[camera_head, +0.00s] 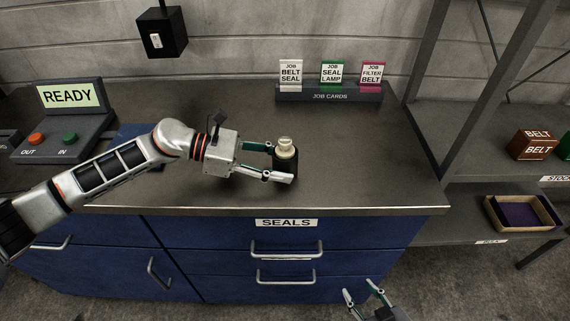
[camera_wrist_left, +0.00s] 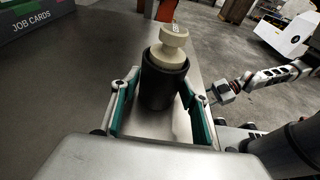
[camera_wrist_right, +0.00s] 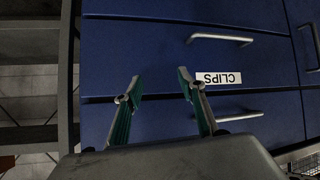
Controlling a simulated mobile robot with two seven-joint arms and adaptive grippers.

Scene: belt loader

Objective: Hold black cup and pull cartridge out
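The black cup (camera_head: 286,166) stands upright on the grey worktop near its front edge. A cream cartridge (camera_head: 285,147) with a round knob sits in its top. In the left wrist view the black cup (camera_wrist_left: 163,86) and cartridge (camera_wrist_left: 172,48) stand between the fingertips. My left gripper (camera_head: 275,163) is open around the cup, with a visible gap on the left finger's side; contact on the other side is unclear. My right gripper (camera_head: 362,293) is open and empty, low in front of the bench; the right wrist view shows its spread fingers (camera_wrist_right: 158,88) before blue drawers.
A job card rack (camera_head: 330,93) stands at the back. A READY console (camera_head: 65,120) with two buttons is at the left. A shelf (camera_head: 515,175) at the right holds BELT boxes (camera_head: 533,143) and a tray (camera_head: 522,226). Drawer handles (camera_head: 286,247) protrude below the worktop.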

